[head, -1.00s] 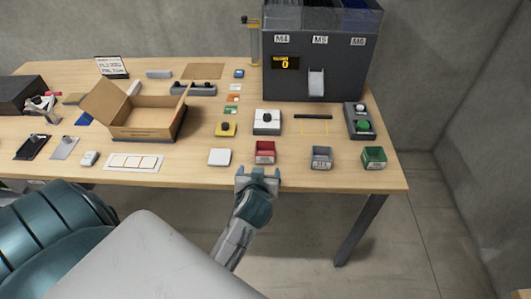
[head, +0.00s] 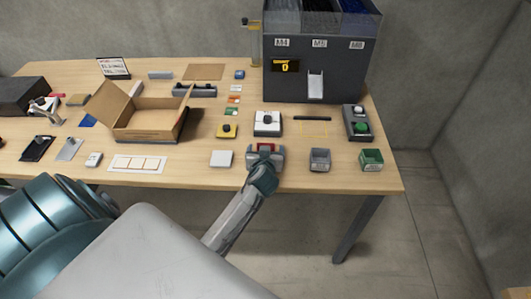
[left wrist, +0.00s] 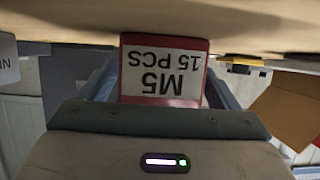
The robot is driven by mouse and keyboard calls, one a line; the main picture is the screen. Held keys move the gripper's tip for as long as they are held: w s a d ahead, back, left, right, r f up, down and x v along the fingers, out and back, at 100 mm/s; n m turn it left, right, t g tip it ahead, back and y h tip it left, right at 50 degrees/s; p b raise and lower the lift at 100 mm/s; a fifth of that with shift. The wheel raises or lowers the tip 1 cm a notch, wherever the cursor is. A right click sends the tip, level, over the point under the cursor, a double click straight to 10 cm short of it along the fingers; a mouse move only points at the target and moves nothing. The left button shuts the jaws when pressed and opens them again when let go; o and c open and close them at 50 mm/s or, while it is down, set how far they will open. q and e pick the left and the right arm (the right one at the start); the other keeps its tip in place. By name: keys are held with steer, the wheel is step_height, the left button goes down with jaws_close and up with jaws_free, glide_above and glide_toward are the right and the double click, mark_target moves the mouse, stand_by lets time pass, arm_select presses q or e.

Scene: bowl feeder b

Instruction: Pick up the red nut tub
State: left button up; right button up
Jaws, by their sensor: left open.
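The red nut tub (head: 266,147) stands near the front edge of the table. In the left wrist view the tub (left wrist: 163,72) fills the upper middle, its white label reading "M5 15 PCS" upside down. My left gripper (head: 265,153) is open, with one finger on each side of the tub. In the left wrist view a gap shows on the right side between tub and finger; contact on the left is unclear. The head view shows little of the tub behind the gripper. My right gripper is not in view.
A grey tub (head: 319,160) and a green tub (head: 371,160) stand to the right. Behind are a white box with a black knob (head: 267,123) and the dark dispenser (head: 325,75). An open cardboard box (head: 140,120) is further left.

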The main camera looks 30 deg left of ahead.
arm_select(q)
steer(key=shift+w+a+f, duration=0.1)
steer(key=shift+w, duration=0.1)
steer(key=shift+s, duration=0.1)
steer(key=c, duration=1.1)
